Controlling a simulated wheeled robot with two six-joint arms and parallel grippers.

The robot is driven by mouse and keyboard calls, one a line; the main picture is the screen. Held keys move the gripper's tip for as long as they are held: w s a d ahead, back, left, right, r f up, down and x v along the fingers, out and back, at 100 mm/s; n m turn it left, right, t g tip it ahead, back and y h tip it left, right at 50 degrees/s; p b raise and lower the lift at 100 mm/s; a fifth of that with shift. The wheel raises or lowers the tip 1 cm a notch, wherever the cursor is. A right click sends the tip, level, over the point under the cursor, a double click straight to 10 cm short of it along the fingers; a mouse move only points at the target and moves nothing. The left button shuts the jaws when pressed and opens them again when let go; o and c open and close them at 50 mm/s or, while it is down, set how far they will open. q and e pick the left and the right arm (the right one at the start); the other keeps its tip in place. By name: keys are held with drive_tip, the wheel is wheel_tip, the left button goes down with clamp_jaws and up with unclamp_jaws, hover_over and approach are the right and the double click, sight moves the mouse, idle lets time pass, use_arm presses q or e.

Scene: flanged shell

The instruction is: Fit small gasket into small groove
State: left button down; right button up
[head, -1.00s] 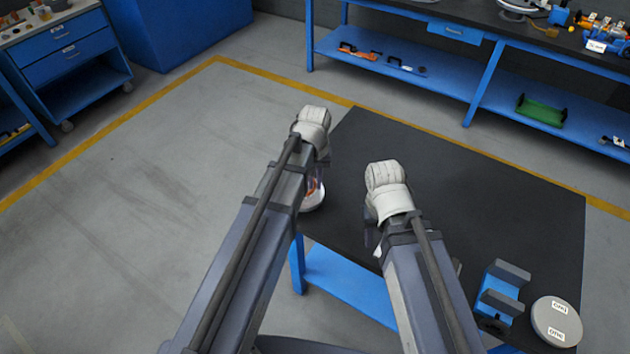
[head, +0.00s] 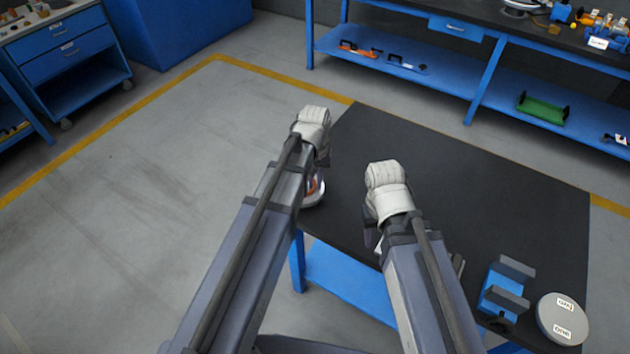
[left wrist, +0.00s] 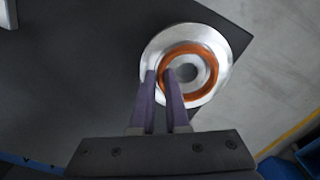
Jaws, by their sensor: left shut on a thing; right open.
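A silver flanged shell (left wrist: 214,42) lies on the dark table, round with a central hole. An orange gasket ring (left wrist: 206,50) is over its face, around the hole; I cannot tell whether it is seated in a groove. My left gripper (left wrist: 160,75) has its purple fingers shut on the left side of the ring. In the head view the shell (head: 318,196) shows only partly beside my left arm, which hides the left fingers. My right gripper is mostly hidden behind its own arm, over the table right of the shell; its fingertips are not clear.
The dark table (head: 470,190) is clear in its middle and back. A blue and grey fixture (head: 505,290) and a round grey disc with two labels (head: 563,318) sit at its right front. The shell is near the table's left edge, with open floor beyond.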

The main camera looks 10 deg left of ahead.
sight(315, 185)
use_arm(q)
drive_tip(key=c, duration=0.8)
unclamp_jaws()
drive_tip(key=shift+f, duration=0.1)
drive_tip(key=shift+c, duration=0.2)
use_arm(e)
drive_tip(key=shift+f, duration=0.1)
use_arm(q)
wheel_tip(315, 185, up, 8)
drive_tip(key=p, duration=0.8)
drive_tip(key=shift+f, duration=0.1)
use_arm(e)
wheel_tip(315, 185, up, 8)
drive_tip(key=shift+f, duration=0.1)
use_arm(q)
drive_tip(key=shift+s+d, duration=0.2)
drive_tip(key=shift+s, duration=0.15)
drive_tip(key=s+d+m, duration=0.2)
drive_tip(key=s+d, duration=0.1)
drive_tip(key=s, duration=0.4)
drive_tip(key=s+d+m+y, duration=0.1)
drive_tip(key=s+d+m, duration=0.2)
drive_tip(key=s, duration=0.3)
drive_tip(key=shift+s+d+m, duration=0.3)
drive_tip(key=shift+s, duration=0.05)
